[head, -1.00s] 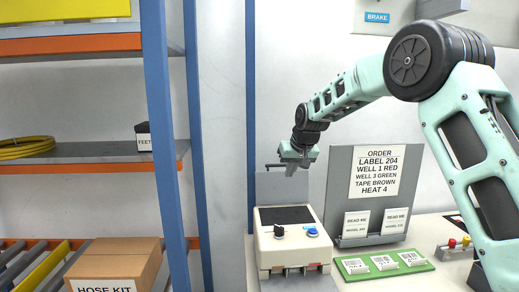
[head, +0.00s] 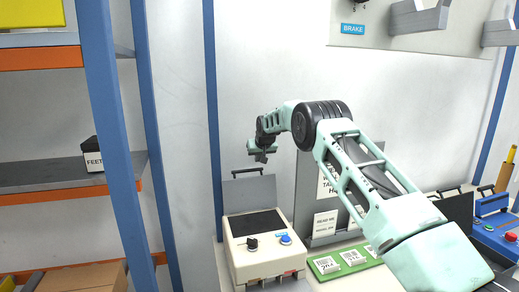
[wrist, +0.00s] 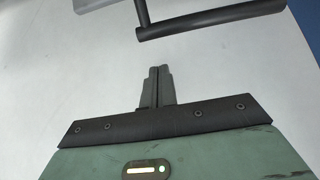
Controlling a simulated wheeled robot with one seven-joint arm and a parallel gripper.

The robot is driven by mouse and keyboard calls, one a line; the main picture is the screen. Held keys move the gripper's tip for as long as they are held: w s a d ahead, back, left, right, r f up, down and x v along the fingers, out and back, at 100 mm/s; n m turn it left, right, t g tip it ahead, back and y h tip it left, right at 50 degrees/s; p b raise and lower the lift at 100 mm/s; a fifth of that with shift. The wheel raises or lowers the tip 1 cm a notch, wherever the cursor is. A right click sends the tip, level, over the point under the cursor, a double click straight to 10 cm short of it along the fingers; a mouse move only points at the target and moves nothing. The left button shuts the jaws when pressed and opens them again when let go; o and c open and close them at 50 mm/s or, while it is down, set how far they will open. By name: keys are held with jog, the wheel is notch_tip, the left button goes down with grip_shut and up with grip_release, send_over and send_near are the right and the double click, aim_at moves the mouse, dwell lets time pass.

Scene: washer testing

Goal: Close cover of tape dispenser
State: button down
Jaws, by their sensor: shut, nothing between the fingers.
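The cream machine (head: 265,261), seemingly the tape dispenser, has a black top panel (head: 256,223), a black knob (head: 252,244) and a blue knob (head: 286,239). Its grey cover (head: 249,190) stands upright at the back, open, with a dark bar handle (head: 247,171) on its top edge. My gripper (head: 261,158) is shut and empty, just above the cover's top edge in the head view. In the wrist view, the shut fingers (wrist: 155,70) point toward a dark handle bar (wrist: 210,19), with a visible gap between them.
A grey board with signs (head: 310,190) stands right of the machine, partly behind my arm. A green tray with labelled cards (head: 345,260) lies in front of it. A blue machine (head: 497,228) is at far right. Shelving (head: 60,173) stands left.

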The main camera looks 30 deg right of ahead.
jog(key=shift+p+x, duration=0.65)
jog(key=shift+x, duration=0.65)
jog(key=shift+s+a+f+p, duration=0.1)
jog(key=shift+s+a+p, duration=0.2)
jog(key=shift+s, duration=0.35)
jog(key=shift+s+a+r+p, duration=0.1)
jog(key=shift+s+p, duration=0.25)
jog(key=shift+s, duration=0.25)
jog(key=shift+s+a+f+p, duration=0.1)
jog(key=shift+s+a+p, duration=0.2)
jog(key=shift+s, duration=0.35)
jog(key=shift+s+d+b, duration=0.1)
jog(key=shift+b, duration=0.25)
jog(key=s+a+f+t+h+b, duration=0.1)
jog(key=s+t+b, duration=0.5)
jog(key=b, duration=1.7)
jog(key=s+a+f+t+h+b, duration=0.2)
jog(key=s+b, duration=1)
jog(key=b, duration=1.1)
jog(key=a+f+t, duration=0.1)
jog(key=a+t, duration=0.1)
jog(key=t, duration=0.1)
jog(key=shift+s+a+f+t+b, duration=0.2)
jog(key=shift+s+f+t+b, duration=0.15)
jog(key=shift+f+t, duration=0.05)
